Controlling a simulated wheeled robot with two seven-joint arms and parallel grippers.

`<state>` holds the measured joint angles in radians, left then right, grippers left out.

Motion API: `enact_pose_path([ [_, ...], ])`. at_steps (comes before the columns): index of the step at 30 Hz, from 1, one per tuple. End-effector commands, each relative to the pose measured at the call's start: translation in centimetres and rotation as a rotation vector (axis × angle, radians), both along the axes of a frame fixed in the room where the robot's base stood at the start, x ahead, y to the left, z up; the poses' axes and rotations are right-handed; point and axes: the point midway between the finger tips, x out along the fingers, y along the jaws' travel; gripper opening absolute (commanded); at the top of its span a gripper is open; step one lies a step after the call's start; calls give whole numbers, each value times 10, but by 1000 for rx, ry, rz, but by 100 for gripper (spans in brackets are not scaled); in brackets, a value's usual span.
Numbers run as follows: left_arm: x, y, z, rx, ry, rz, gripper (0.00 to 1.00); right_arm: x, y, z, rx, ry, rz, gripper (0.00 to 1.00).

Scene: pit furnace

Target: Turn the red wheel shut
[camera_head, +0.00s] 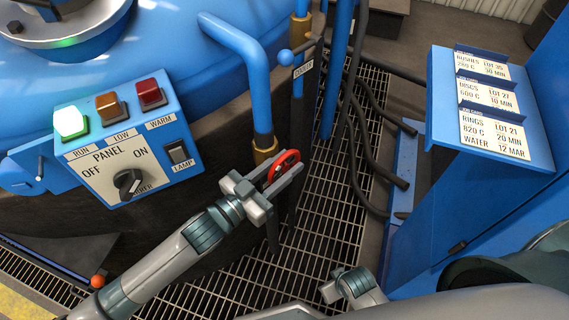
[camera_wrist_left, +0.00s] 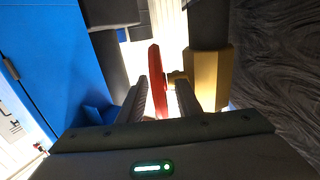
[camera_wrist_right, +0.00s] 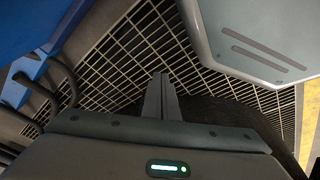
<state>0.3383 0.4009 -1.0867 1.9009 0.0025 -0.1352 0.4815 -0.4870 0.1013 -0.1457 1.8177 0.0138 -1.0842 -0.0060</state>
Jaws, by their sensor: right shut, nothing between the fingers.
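The red wheel (camera_head: 285,165) is a small handwheel on the brass valve (camera_head: 265,147) at the foot of a blue pipe. My left gripper (camera_head: 279,181) reaches it, with one finger on each side of the rim. In the left wrist view the red wheel (camera_wrist_left: 158,78) stands edge-on between the fingers (camera_wrist_left: 163,102), with a gap visible on both sides. The left gripper is open around it, not clamped. My right gripper (camera_head: 336,285) is low, over the grating; in the right wrist view its fingers (camera_wrist_right: 161,90) are together and empty.
A blue panel box (camera_head: 125,150) with a lit green lamp and a knob stands left of the wheel. A DRAIN-like tagged lever (camera_head: 303,69) and dark hoses (camera_head: 360,140) stand behind. A blue label stand (camera_head: 490,110) is at right. Floor grating (camera_head: 240,265) lies below.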

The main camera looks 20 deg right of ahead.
Motion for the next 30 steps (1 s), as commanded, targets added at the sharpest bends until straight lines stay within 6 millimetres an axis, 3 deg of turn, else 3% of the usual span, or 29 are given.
enact_pose_path([
  [7, 0, 0, 0, 0, 0, 0, 31, 1, 0, 1, 0, -2, 0, 0],
  [11, 0, 0, 0, 0, 0, 0, 3, 2, 0, 1, 1, -3, 0, 0],
  [12, 0, 0, 0, 0, 0, 0, 0, 2, 0, 1, 1, -3, 0, 0],
  [24, 0, 0, 1, 6, 3, 0, 0, 2, 0, 1, 2, -8, -1, 0],
  [30, 0, 0, 3, 23, 13, 0, 0, -1, -2, -23, 0, 1, -3, 0],
])
